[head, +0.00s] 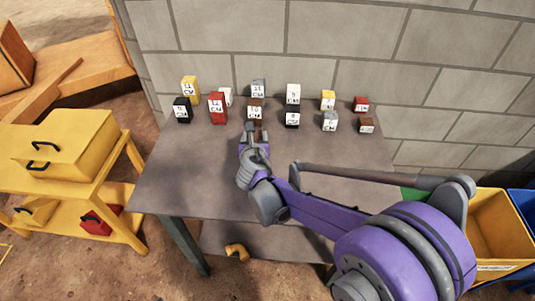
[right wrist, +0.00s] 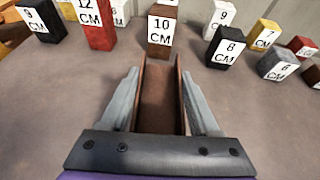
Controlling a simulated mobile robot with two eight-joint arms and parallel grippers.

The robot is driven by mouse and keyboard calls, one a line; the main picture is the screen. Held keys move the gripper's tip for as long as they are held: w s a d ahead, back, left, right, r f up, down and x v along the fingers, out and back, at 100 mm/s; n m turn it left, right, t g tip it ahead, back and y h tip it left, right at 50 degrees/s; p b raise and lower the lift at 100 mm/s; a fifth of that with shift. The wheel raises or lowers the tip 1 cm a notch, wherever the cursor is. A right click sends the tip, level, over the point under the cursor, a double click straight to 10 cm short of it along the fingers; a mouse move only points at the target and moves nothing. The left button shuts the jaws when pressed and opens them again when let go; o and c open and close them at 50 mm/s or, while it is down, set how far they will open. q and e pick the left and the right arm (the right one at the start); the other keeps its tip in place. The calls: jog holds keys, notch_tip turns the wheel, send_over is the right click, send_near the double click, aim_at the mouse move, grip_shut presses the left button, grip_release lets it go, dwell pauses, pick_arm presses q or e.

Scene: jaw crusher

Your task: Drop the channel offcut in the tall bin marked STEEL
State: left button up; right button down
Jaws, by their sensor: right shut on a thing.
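The channel offcut (right wrist: 160,100) is a brown, rusty U-shaped length lying between the fingers of my right gripper (right wrist: 160,108). The gripper is shut on it, and its far end reaches toward the brown block marked 10 CM. In the head view my right gripper (head: 253,138) is over the grey table, and a little of the channel (head: 258,131) shows past the fingertips. I cannot tell if the channel touches the table. A yellow bin (head: 497,226) and a blue bin (head: 525,204) stand at the right edge, partly cut off. No STEEL marking is readable. My left gripper is out of view.
Several numbered blocks, among them a red one (head: 217,109) and a brown one (right wrist: 161,29), stand along the back of the table (head: 185,168). A block wall (head: 340,37) is behind. A yellow workbench (head: 75,145) stands left. The table's left front is clear.

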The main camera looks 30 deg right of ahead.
notch_tip(320, 180, up, 4)
jog(key=m+h+b, duration=0.1)
jog(key=b, duration=0.2)
send_over(271, 147)
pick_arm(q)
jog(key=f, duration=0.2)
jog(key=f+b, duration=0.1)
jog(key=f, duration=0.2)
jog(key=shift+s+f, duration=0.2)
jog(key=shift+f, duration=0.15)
pick_arm(e)
notch_tip(271, 147, down, 10)
jog(key=shift+r, duration=0.2)
pick_arm(q)
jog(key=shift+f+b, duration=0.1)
jog(key=shift+b, duration=0.2)
pick_arm(e)
jog(key=shift+f, duration=0.1)
jog(key=shift+c, duration=0.6)
grip_release()
